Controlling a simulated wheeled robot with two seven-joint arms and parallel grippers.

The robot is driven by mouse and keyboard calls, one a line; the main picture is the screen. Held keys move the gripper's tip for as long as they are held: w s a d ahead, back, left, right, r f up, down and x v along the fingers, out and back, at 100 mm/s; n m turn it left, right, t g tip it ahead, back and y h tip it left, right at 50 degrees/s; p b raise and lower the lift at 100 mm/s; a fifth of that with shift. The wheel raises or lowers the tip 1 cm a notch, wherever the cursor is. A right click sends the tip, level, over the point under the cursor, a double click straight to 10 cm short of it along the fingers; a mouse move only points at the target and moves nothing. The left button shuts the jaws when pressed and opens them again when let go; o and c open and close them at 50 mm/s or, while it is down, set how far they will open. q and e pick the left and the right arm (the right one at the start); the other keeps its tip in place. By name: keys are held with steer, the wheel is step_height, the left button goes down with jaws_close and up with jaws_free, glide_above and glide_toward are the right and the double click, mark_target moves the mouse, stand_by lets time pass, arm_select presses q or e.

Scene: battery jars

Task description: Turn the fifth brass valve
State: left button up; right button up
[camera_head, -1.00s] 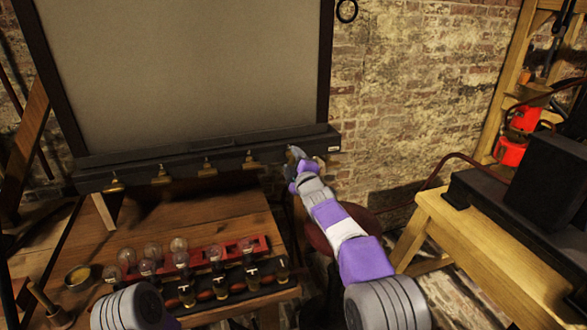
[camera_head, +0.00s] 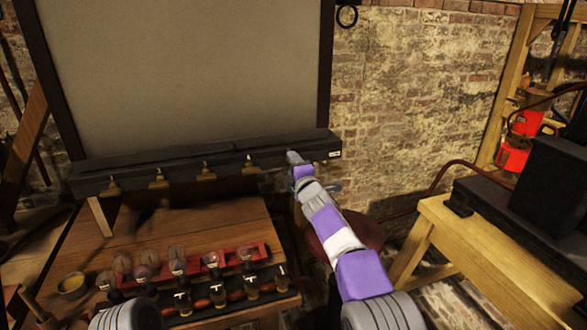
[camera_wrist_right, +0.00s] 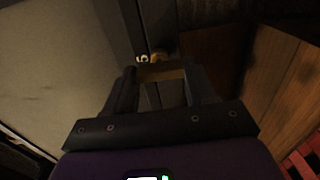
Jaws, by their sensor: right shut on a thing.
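A black rail (camera_head: 220,160) under the grey board carries a row of brass valves. Three of them are the far-left valve (camera_head: 112,187), the one beside it (camera_head: 159,180) and another (camera_head: 251,164) nearer my gripper. At the rail's right end, my right gripper (camera_head: 293,158) covers the fifth valve in the head view. In the right wrist view a brass valve (camera_wrist_right: 160,72) sits at the fingertips of my right gripper (camera_wrist_right: 160,85), beside a white "5" label (camera_wrist_right: 142,58). The gripper is shut on this valve. My left gripper is out of view.
A wooden table (camera_head: 190,225) below the rail holds glass jars in a red rack (camera_head: 262,250) and a black tray (camera_head: 262,290). A round red stool (camera_head: 350,230) stands below my right arm. A wooden bench (camera_head: 490,235) with black boxes is at right.

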steer(key=o, duration=1)
steer(key=shift+o, duration=0.2)
steer(key=b+v, duration=0.2)
steer(key=v, duration=0.5)
steer(key=shift+s, duration=0.25)
steer(key=shift+d, duration=0.1)
